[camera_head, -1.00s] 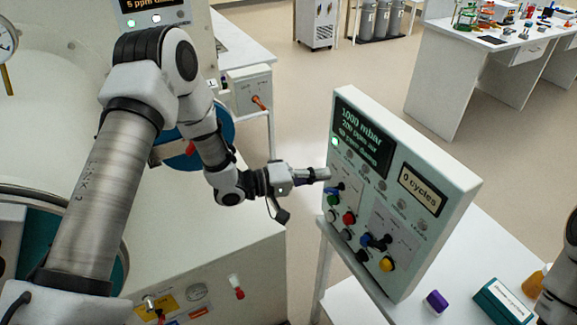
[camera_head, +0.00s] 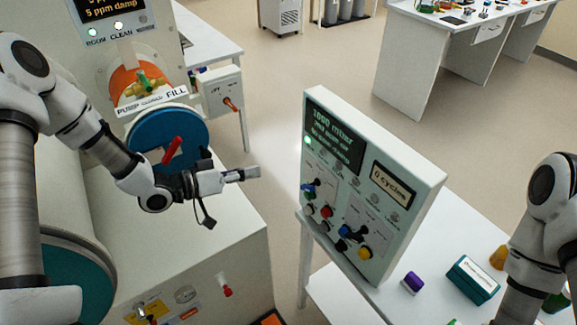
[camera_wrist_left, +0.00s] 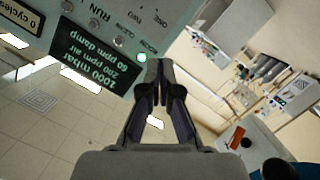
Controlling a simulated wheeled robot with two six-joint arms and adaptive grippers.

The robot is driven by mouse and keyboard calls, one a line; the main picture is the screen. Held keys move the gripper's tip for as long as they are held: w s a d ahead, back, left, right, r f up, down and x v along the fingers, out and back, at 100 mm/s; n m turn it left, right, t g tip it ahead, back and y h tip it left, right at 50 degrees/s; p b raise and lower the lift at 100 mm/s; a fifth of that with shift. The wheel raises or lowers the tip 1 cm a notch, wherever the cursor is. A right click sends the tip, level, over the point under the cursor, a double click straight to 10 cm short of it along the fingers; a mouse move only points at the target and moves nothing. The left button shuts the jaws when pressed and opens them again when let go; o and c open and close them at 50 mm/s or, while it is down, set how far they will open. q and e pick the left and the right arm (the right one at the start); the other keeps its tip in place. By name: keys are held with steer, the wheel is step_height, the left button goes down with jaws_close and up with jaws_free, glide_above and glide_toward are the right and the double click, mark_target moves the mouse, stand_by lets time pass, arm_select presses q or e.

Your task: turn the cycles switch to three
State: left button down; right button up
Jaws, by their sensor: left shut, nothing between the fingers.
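The control panel (camera_head: 408,175) stands upright on a white table, its display reading "0 cycles" (camera_head: 391,184). Two dark-and-blue switches show on its face, one at the upper left (camera_head: 310,187) and one lower (camera_head: 352,232). Their small labels are unreadable in the head view. In the left wrist view, the panel (camera_wrist_left: 170,18) appears upside down with "ONE" and "TWO" labels; no switch can be made out there. My left gripper (camera_head: 255,173) is shut and empty, left of the panel and apart from it. It also shows in the left wrist view (camera_wrist_left: 160,82). My right gripper is out of view.
A purple block (camera_head: 412,283) and teal box (camera_head: 473,280) lie on the table at the right. A white cabinet with a blue round door (camera_head: 150,137) stands at the left.

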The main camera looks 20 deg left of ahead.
mark_target(308, 188)
arm_select(q)
steer(key=w+d+f+b, duration=0.5)
steer(key=d+b, duration=0.3)
steer(key=b, duration=0.3)
steer(key=shift+d+f, duration=0.2)
steer(key=shift+d, duration=0.2)
steer(key=shift+d, duration=0.1)
steer(key=shift+s+f+n+g+h, duration=0.15)
steer(key=shift+f+n+h, duration=0.35)
steer(key=shift+n, duration=0.8)
steer(key=shift+s+f+n+g+h, duration=0.15)
steer(key=shift+f+n+h, duration=0.35)
steer(key=shift+n, duration=0.8)
